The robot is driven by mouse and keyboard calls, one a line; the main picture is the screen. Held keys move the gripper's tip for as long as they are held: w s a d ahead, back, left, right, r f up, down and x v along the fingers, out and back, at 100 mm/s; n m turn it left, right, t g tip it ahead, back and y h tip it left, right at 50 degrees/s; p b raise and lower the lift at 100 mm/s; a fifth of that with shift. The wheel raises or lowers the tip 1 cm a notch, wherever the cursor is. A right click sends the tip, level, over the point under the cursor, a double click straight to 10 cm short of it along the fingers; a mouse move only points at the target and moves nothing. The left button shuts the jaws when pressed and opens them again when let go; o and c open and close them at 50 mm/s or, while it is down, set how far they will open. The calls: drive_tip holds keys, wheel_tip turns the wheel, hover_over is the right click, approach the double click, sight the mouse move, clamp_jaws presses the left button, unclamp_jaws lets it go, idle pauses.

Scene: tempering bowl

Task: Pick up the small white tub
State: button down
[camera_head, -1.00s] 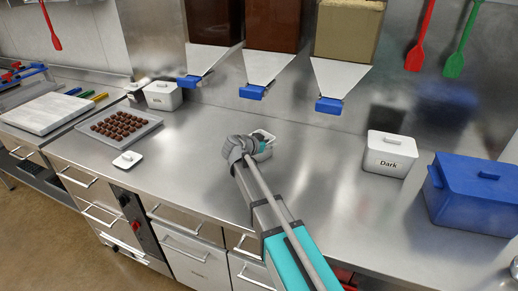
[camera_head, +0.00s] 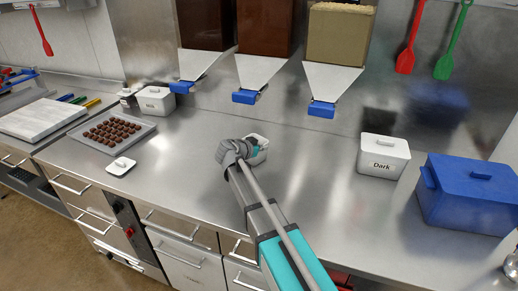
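A small white tub (camera_head: 262,155) stands on the steel counter near the middle of the head view, partly hidden behind my gripper. Something dark shows inside its top.
A white box marked Dark (camera_head: 383,157) and a blue lidded bin (camera_head: 470,194) stand to the right. A chocolate tray (camera_head: 83,139), a white lid (camera_head: 121,166) and a white box marked Milk (camera_head: 155,101) are to the left. Dispensers with blue spouts (camera_head: 246,97) hang behind.

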drive_tip(key=shift+r+p, duration=1.4)
drive_tip(key=shift+r, duration=0.05)
drive_tip(key=s+d+r+p, duration=0.2)
drive_tip(key=s+r+p, duration=0.8)
drive_tip(key=s, duration=0.4)
